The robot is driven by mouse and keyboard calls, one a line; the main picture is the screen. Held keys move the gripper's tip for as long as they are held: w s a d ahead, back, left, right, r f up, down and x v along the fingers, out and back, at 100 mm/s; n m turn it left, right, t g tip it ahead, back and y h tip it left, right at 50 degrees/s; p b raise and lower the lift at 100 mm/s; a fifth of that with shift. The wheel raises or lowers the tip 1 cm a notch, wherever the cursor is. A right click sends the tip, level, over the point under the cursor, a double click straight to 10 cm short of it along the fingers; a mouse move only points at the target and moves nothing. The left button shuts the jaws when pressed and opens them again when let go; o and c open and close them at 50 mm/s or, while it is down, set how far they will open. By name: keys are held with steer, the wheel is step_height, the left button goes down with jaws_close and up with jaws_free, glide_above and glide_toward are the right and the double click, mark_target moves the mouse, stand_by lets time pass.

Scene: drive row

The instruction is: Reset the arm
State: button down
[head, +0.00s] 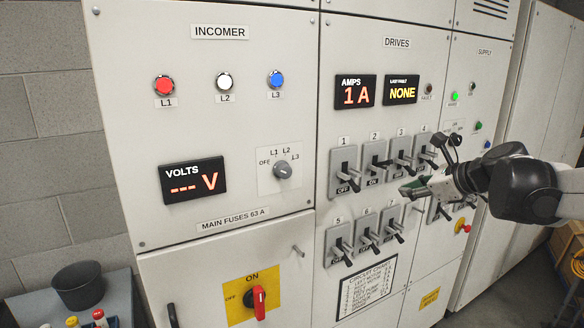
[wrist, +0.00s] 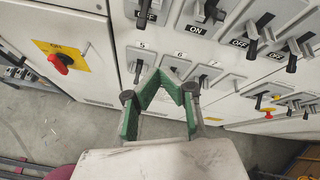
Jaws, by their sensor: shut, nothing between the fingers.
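My gripper (head: 410,190) is at the end of my arm, which reaches in from the right in the head view. Its green-lined fingers are shut and empty, in front of the DRIVES panel (head: 392,62) near the lower right of the upper switch row. In the wrist view my gripper (wrist: 161,74) shows with its fingers closed to a point, over the switches numbered 5, 6 and 7. I cannot tell whether it touches the panel. My arm hides part of the SUPPLY panel and the right end of the switch rows.
Lever switches such as switch 1 (head: 344,172) and switch 5 (head: 340,244) stick out close to my gripper. A dark pot (head: 79,287) stands at lower left.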

steer(key=s+a+f+n+g+h+b, duration=0.1)
steer(key=s+a+f+n+b, duration=0.1)
steer(key=s+a+f+n, duration=0.35)
steer(key=s+a+f+n+g+h+b, duration=0.1)
steer(key=s+a+f+n, duration=0.25)
steer(key=s+n, duration=0.4)
steer(key=s+f+n+h+b, duration=0.1)
steer(key=s+f+n+b, duration=0.1)
steer(key=s+f+n, duration=0.3)
steer(key=s+a+f+n+g+h+b, duration=0.1)
steer(key=s+f+n+h+b, duration=0.1)
steer(key=s+f+n, duration=0.4)
steer(key=s+n, duration=0.1)
steer(key=s, duration=0.4)
steer(key=shift+s+a+f+n+h, duration=0.2)
steer(key=shift+s+a+n+h, duration=0.1)
steer(key=shift+n, duration=0.1)
steer(key=shift+w, duration=0.1)
